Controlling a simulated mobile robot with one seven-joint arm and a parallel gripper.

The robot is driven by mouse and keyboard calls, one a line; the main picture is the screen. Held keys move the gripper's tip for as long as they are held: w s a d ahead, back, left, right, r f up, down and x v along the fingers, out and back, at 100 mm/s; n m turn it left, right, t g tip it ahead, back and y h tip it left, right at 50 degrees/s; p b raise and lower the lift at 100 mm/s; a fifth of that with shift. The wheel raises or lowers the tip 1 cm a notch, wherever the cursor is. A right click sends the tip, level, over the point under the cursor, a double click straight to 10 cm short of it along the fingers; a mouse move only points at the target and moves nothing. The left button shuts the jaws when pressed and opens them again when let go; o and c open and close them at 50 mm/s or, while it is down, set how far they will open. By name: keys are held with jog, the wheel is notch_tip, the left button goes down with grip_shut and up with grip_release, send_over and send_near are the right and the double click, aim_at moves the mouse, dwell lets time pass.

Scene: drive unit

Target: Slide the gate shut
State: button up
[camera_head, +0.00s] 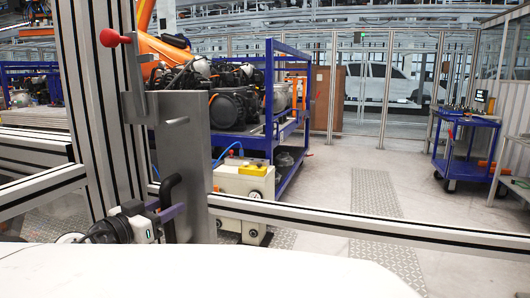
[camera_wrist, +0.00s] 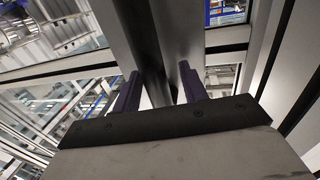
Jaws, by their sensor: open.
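A tall grey metal plate (camera_head: 190,165) stands beside the slotted aluminium post (camera_head: 92,110) at the left in the head view. It seems to belong to the gate. A black handle (camera_head: 169,188) sits on the plate's lower left. My gripper (camera_head: 166,213) is low beside the plate, with a purple finger near the handle's lower end. In the wrist view, my gripper (camera_wrist: 158,88) is open, its two purple fingers pointing at the grey plate (camera_wrist: 180,40). A dark upright strip (camera_wrist: 150,60) lies between them. I cannot tell whether the fingers touch anything.
A red knob (camera_head: 112,38) tops a bracket on the post. A horizontal aluminium rail (camera_head: 350,223) runs right from the plate. Beyond it stand a blue rack (camera_head: 283,165) with engine parts, a cream box (camera_head: 243,185) and a blue cart (camera_head: 463,150). Floor between them is clear.

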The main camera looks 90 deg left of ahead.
send_near(176, 130)
jog(key=x, duration=0.4)
jog(key=shift+w+a, duration=0.1)
jog(key=shift+a, duration=0.1)
